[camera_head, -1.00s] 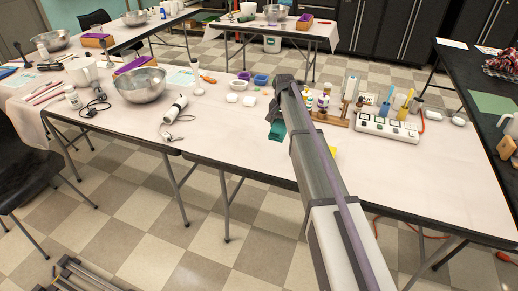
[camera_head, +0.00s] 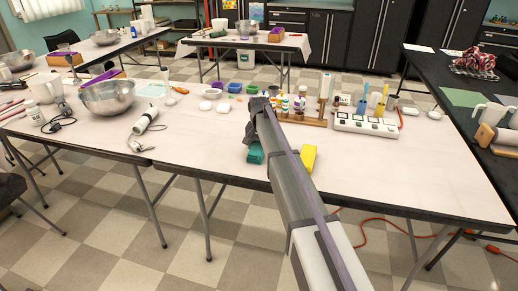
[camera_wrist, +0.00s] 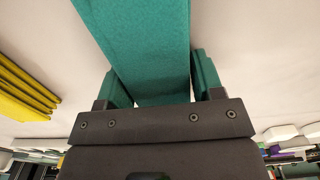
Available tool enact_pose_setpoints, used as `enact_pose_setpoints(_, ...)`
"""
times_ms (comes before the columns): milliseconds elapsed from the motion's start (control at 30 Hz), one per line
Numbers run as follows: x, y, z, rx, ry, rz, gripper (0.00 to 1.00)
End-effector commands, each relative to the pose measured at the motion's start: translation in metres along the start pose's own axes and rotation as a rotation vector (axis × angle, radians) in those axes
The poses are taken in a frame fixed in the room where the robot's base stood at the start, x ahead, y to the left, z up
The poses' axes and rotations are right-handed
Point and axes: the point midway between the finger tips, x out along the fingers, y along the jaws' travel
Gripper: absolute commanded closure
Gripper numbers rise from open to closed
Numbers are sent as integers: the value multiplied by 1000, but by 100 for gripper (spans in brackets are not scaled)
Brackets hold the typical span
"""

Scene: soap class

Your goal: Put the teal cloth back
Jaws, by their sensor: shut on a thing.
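The teal cloth (camera_wrist: 145,45) fills the upper middle of the wrist view as a flat folded strip running between my gripper's fingers. My gripper (camera_wrist: 162,88) is shut on it. In the head view, a teal piece (camera_head: 255,153) shows just below the dark end of my arm, left of the forearm. The gripper there is mostly hidden by the arm. I cannot tell whether the cloth touches the table.
Folded yellow cloths (camera_wrist: 25,90) lie in a stack beside the gripper; a yellow part (camera_head: 308,157) shows right of my forearm. Bottles in a wooden rack (camera_head: 300,108), a white device (camera_head: 365,124) and bowls (camera_head: 235,87) stand behind. The table's (camera_head: 410,180) front right is clear.

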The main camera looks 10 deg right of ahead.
Motion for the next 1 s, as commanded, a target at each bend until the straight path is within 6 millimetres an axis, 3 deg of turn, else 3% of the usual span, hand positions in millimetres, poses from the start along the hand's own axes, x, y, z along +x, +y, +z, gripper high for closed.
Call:
enact_pose_setpoints(67,4,0,0,0,0,0,58)
enact_pose_setpoints(100,4,0,0,0,0,0,38)
enact_pose_setpoints(367,3,0,0,0,0,0,13)
enact_pose_setpoints(667,-2,0,0,0,0,0,13)
enact_pose_setpoints(867,-38,0,0,0,0,0,13)
enact_pose_setpoints(1000,-76,0,0,0,0,0,13)
